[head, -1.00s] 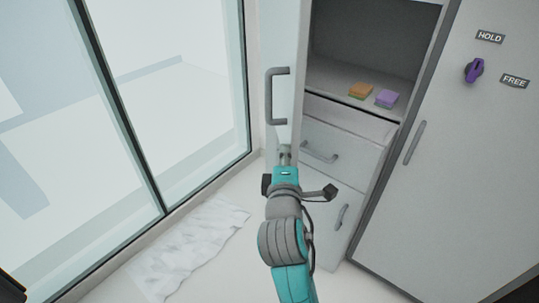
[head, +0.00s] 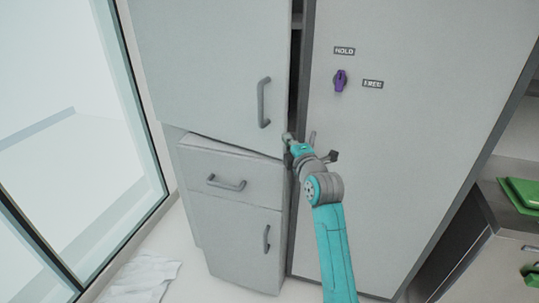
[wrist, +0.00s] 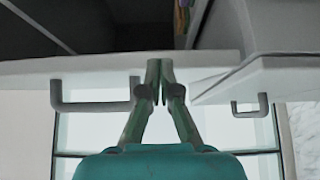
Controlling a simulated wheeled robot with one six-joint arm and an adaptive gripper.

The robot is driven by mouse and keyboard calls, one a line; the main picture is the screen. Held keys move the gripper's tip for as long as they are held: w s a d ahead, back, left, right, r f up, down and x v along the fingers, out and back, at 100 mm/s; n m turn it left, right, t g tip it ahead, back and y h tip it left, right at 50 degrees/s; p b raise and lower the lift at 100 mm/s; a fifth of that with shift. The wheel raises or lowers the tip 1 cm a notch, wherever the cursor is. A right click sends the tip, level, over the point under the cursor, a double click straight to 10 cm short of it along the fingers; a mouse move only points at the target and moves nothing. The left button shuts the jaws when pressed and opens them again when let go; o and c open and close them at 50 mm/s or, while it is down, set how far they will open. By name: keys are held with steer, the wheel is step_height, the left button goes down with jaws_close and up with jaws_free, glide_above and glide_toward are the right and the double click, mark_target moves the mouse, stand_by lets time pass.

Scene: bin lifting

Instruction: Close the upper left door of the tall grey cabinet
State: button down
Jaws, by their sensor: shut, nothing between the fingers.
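The upper left door (head: 210,70) of the tall grey cabinet is nearly shut. A narrow dark gap (head: 295,70) remains along its right edge. Its grey bar handle (head: 264,102) is on the right side of the door. My gripper (head: 288,138) is shut and empty, at the door's lower right corner, below and right of the handle. In the wrist view my fingertips (wrist: 159,66) meet at the door's edge (wrist: 95,71), and seem to touch it. The handle (wrist: 95,106) shows to their left. Exact contact is hard to tell.
Below the door are a drawer (head: 230,172) and a lower door (head: 235,240), which look shut. The right door (head: 420,110) carries a purple knob (head: 340,81) between HOLD and FREE labels. Glass panels (head: 70,130) stand left. A counter with green items (head: 522,193) is at right.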

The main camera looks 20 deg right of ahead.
steer(key=w+d, duration=0.4)
steer(key=d, duration=0.1)
steer(key=shift+w, duration=0.35)
